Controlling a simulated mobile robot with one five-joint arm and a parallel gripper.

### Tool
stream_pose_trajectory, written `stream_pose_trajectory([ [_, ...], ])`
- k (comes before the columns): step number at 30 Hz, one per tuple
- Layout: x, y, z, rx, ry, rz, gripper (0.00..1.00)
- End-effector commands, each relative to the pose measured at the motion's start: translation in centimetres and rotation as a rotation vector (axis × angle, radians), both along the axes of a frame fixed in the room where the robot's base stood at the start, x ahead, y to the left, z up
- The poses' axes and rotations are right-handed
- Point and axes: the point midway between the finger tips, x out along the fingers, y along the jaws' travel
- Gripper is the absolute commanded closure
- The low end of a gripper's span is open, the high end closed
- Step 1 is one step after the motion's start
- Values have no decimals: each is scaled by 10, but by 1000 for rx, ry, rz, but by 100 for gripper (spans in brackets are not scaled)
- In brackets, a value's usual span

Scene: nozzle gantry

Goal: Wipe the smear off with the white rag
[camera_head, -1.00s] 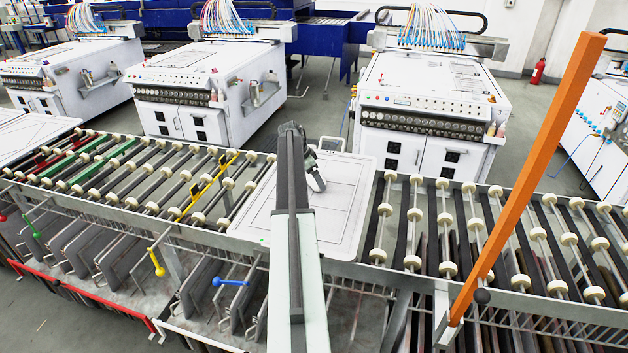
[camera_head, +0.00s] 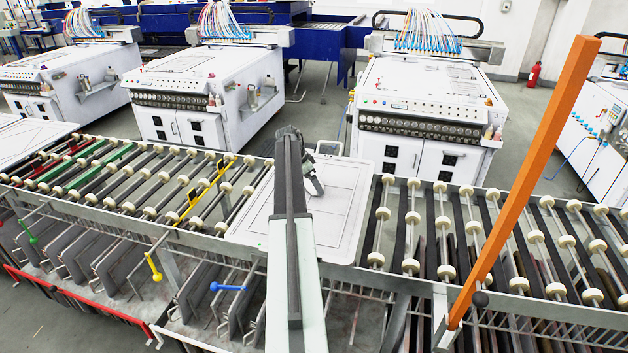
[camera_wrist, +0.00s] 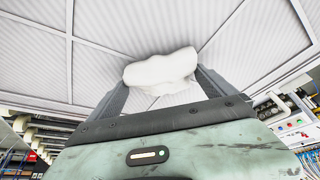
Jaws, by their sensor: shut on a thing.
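The white rag (camera_wrist: 160,72) is bunched between the two dark fingers of my gripper (camera_wrist: 162,85) in the wrist view. My gripper is shut on it. In the head view my gripper (camera_head: 315,182) shows small and partly behind my arm, over the white panel (camera_head: 345,235); I cannot tell whether it touches the panel. The rag cannot be made out in the head view. The panel has thin dark outlines and lies on the roller conveyor. I cannot make out a smear on its visible part; my arm hides a strip of it.
Roller conveyors (camera_head: 412,232) run left and right of the panel. An orange post (camera_head: 525,180) rises at the right. White machines (camera_head: 425,110) stand behind the conveyor. A ribbed white surface (camera_wrist: 235,50) with pale lines fills the upper wrist view.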

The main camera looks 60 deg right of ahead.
Motion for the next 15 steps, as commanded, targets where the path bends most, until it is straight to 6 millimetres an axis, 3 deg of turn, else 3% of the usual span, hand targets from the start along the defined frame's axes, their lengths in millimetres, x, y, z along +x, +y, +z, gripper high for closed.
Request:
stream_pose_trajectory([
  [7,-1,6,0,2,-1,0,38],
  [15,-5,31,2,2,0,0,38],
])
